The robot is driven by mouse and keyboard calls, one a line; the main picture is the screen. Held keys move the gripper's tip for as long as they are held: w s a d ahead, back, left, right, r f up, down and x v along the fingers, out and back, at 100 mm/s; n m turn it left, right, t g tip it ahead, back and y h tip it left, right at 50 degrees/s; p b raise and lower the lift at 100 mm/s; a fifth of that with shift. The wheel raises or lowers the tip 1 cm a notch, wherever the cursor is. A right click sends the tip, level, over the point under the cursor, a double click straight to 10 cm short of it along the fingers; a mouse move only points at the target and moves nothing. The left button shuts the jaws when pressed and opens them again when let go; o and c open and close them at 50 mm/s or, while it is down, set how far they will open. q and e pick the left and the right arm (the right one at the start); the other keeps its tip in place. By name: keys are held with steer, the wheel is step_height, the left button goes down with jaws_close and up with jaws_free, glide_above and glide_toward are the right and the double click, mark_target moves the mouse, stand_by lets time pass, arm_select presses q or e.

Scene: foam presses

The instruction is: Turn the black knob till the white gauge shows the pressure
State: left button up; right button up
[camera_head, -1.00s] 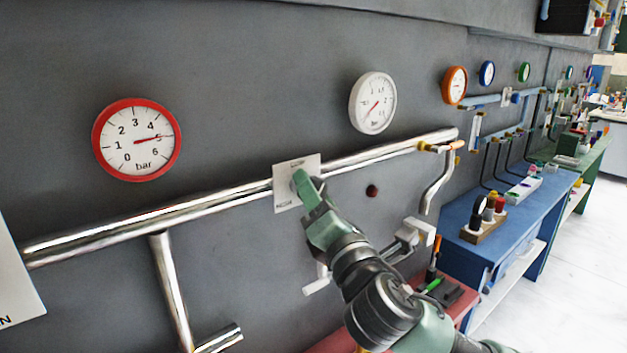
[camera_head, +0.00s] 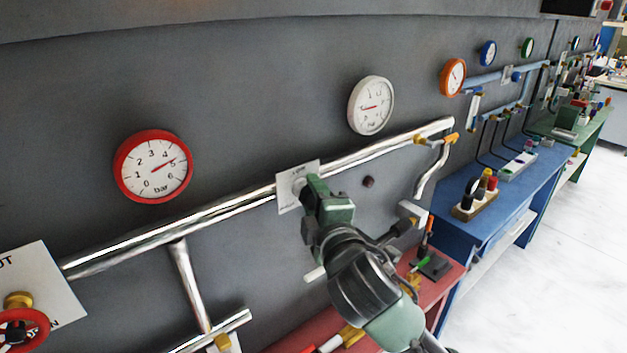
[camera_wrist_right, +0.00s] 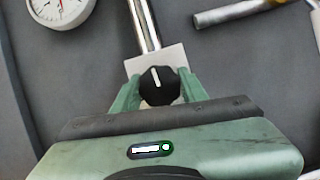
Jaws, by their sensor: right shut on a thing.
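The black knob (camera_wrist_right: 160,86) sits on a white plate (camera_wrist_right: 172,59) in the right wrist view, its white mark pointing nearly straight up. My right gripper (camera_wrist_right: 158,82) is shut on the knob, one green finger on each side. In the head view my right gripper (camera_head: 306,187) is at the white plate (camera_head: 291,177) and hides the knob. The white gauge (camera_head: 371,105) hangs on the wall above and to the right, its thin needle lying roughly level; its exact reading is too small to tell. My left gripper is out of view.
A red gauge (camera_head: 153,166) hangs at the left, needle near 5. A shiny pipe (camera_head: 225,210) runs along the wall past the plate. A red valve wheel (camera_head: 25,326) is at lower left. A red bench (camera_head: 437,276) and a blue bench (camera_head: 480,240) stand below at right.

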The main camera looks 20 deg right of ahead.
steer(key=shift+m+g+p, duration=0.5)
steer(key=shift+m+p, duration=0.6)
steer(key=shift+p, duration=0.2)
steer(key=shift+f, duration=0.1)
steer(key=o, duration=1.4)
steer(key=shift+s, duration=0.1)
